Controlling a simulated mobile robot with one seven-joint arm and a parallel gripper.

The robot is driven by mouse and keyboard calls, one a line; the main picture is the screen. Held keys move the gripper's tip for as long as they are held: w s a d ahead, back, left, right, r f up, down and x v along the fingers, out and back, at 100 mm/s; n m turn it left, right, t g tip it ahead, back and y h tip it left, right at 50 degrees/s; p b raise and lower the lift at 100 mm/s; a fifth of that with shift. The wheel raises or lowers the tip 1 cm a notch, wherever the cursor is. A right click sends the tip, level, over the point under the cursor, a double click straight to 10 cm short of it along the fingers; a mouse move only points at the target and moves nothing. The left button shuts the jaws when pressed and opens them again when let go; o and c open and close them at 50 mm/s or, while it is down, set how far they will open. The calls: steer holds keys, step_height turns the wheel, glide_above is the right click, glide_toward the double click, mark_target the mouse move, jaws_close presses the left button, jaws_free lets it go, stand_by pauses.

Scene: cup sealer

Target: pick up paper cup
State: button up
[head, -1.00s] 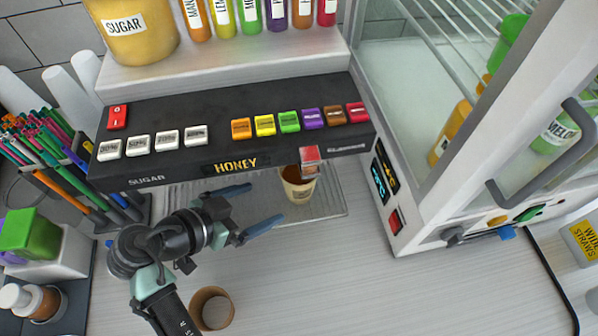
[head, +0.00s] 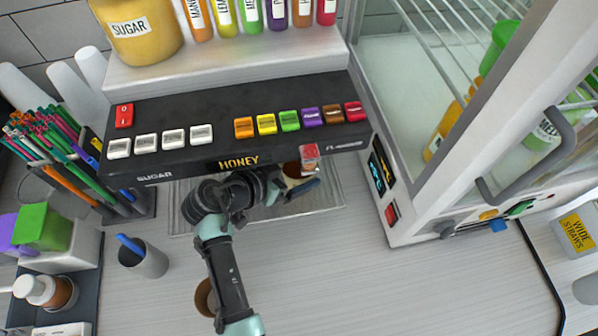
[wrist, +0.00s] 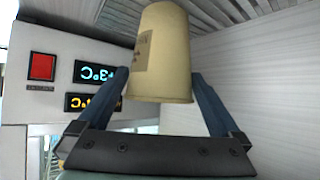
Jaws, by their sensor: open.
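The paper cup (head: 294,174) stands on the metal drip tray (head: 325,200) under the dispenser's front edge. In the head view it is mostly hidden by my arm and the dispenser. In the wrist view the tan cup (wrist: 160,55) shows large, with a darker label on its side. My gripper (wrist: 163,92) is open, with one blue finger on each side of the cup. Small gaps seem to show between fingers and cup; contact is hard to tell. In the head view my gripper (head: 290,188) reaches in low at the tray.
The black dispenser panel (head: 225,135) with coloured buttons overhangs the cup. A glass-fronted fridge (head: 410,190) stands close on the right. A brown cup-like ring (head: 204,298) lies below my arm, and a grey cup (head: 150,262) stands left.

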steer(key=shift+c, duration=0.2)
steer(key=c, duration=1.2)
steer(key=shift+c, duration=0.3)
steer(key=shift+r+b, duration=0.15)
steer(key=shift+b, duration=0.4)
steer(key=s+d+b, duration=0.1)
steer(key=s, duration=0.5)
steer(key=s+d+b, duration=0.1)
steer(key=s, duration=0.4)
steer(key=s+d+b, duration=0.1)
steer(key=s+b, duration=0.1)
steer(key=s, duration=0.4)
steer(key=shift+s+d+r, duration=0.2)
steer(key=shift+s+d, duration=0.1)
steer(key=shift+s, duration=0.05)
